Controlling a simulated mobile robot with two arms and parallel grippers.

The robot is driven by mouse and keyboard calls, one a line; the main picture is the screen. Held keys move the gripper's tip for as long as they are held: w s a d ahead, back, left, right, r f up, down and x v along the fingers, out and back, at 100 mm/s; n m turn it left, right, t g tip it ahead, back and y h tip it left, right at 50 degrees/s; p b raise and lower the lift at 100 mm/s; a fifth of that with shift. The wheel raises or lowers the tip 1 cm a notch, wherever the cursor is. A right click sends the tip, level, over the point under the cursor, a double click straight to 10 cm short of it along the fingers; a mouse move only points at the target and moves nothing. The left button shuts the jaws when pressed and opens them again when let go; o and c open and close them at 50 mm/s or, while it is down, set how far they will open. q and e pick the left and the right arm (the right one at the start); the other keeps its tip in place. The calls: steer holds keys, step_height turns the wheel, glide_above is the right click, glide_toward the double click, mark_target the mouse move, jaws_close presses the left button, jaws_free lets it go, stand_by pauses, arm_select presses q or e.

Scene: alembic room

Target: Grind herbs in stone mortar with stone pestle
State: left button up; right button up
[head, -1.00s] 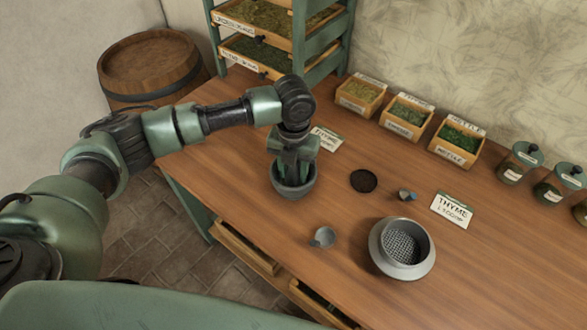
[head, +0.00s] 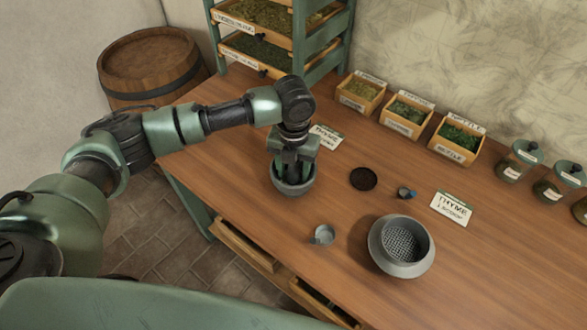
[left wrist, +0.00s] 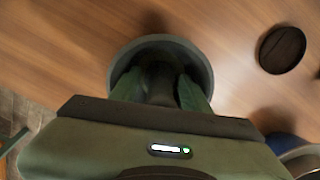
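The stone mortar (head: 293,189) is a grey bowl upright on the wooden table, left of the middle in the head view. Its rim (left wrist: 196,56) also shows in the left wrist view. My left gripper (head: 292,172) points down into the mortar from above, with its fingertips inside the bowl. In the left wrist view, its green fingers stand on both sides of a dark upright shaft, the stone pestle (left wrist: 158,80), and are shut on it. The pestle's lower end and any herbs in the bowl are hidden or too dark to tell. My right gripper is not in view.
A grey sieve bowl (head: 401,247), a small grey cup (head: 323,235), a dark disc (head: 363,179) and a thyme card (head: 452,207) lie to the right. Herb boxes (head: 407,116) and lidded jars (head: 518,160) line the back. A drying rack (head: 318,55) stands behind the mortar.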

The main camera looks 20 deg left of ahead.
arm_select(q)
steer(key=shift+r+b, duration=0.65)
steer(key=shift+r, duration=3.3)
